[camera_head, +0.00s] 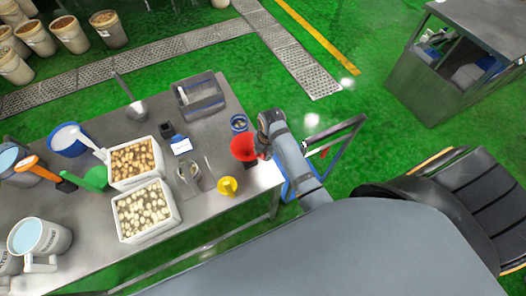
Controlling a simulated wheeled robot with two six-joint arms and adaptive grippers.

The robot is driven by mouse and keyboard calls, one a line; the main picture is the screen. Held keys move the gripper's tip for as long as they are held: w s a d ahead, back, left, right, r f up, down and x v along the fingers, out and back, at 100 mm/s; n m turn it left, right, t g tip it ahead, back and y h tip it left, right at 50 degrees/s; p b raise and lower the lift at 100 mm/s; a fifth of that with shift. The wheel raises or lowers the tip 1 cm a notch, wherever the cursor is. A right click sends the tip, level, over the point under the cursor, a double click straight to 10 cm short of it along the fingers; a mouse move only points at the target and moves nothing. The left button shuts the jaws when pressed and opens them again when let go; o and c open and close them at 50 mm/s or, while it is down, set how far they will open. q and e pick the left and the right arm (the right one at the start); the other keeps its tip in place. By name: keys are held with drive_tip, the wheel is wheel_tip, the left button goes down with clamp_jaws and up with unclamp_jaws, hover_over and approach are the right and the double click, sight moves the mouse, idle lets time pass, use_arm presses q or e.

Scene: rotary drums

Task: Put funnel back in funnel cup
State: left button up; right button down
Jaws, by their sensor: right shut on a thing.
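A red funnel (242,148) is at the right end of the steel table, its wide mouth showing towards the camera. My right gripper (262,147) is shut on the funnel at its right side; the fingertips are mostly hidden by the wrist. A small blue-rimmed cup (239,123) stands just behind the funnel near the table's right edge. A clear or metal cup (189,172) stands to the left of the funnel. I cannot tell for sure which cup is the funnel cup. My left gripper is not in view.
A yellow vessel (227,186) stands near the front edge. White trays of potato-like pieces (147,213), a grey caddy (203,98), a metal scoop (138,110) and a green scoop (95,179) crowd the table (215,222). A railed frame (335,140) stands right of it.

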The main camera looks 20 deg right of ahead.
drive_tip(key=shift+f+b, duration=0.45)
drive_tip(key=shift+f, duration=0.85)
drive_tip(key=c, duration=0.9)
unclamp_jaws()
drive_tip(key=shift+o, duration=0.2)
wheel_tip(320, 180, up, 12)
drive_tip(key=s, duration=0.1)
drive_tip(key=shift+s+d, duration=0.2)
drive_tip(key=shift+d, duration=0.25)
drive_tip(key=shift+f, duration=0.1)
